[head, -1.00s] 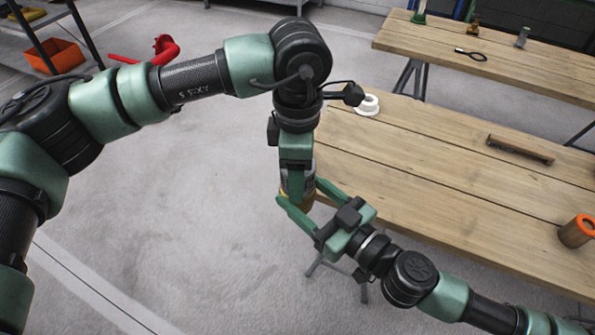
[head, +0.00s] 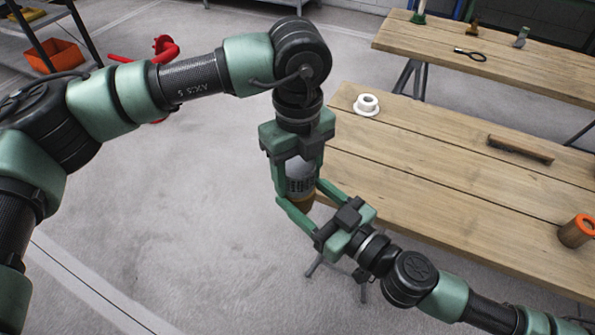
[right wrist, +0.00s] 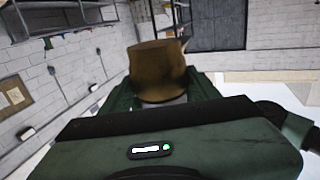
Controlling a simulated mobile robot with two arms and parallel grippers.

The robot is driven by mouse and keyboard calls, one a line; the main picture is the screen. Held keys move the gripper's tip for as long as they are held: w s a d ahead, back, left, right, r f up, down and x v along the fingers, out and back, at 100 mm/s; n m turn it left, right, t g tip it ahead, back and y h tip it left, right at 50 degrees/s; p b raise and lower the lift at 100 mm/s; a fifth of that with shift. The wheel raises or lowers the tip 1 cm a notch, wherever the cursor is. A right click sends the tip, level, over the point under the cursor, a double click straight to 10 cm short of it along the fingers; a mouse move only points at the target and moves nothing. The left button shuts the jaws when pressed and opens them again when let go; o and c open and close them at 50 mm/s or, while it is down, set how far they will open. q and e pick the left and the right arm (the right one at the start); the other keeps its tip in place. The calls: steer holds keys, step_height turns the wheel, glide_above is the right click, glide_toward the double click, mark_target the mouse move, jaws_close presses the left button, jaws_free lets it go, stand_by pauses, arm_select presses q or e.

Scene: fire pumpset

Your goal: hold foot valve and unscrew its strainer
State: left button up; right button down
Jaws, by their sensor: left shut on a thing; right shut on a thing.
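The foot valve hangs in the air at the near left edge of the wooden table, held between my two grippers. Its grey perforated strainer (head: 300,172) is on top, with the brass body (head: 303,201) below it. My left gripper (head: 297,184) points down from above and is shut on the strainer, a finger on each side. My right gripper (head: 302,196) reaches in from the lower right and is shut around the brass body.
On the wooden table (head: 430,160) are a white flanged ring (head: 366,104), a brown bar (head: 520,149) and an orange-rimmed cylinder (head: 577,231). A second table (head: 545,72) behind holds small tools. An orange bin (head: 54,56) and red pipe part (head: 166,48) are at upper left.

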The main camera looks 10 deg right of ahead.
arm_select(q)
steer(key=shift+w+n, duration=0.15)
steer(key=shift+n, duration=0.85)
steer(key=shift+r, duration=0.1)
steer(key=shift+r, duration=0.15)
steer(key=shift+r, duration=0.9)
steer(key=shift+r, duration=0.1)
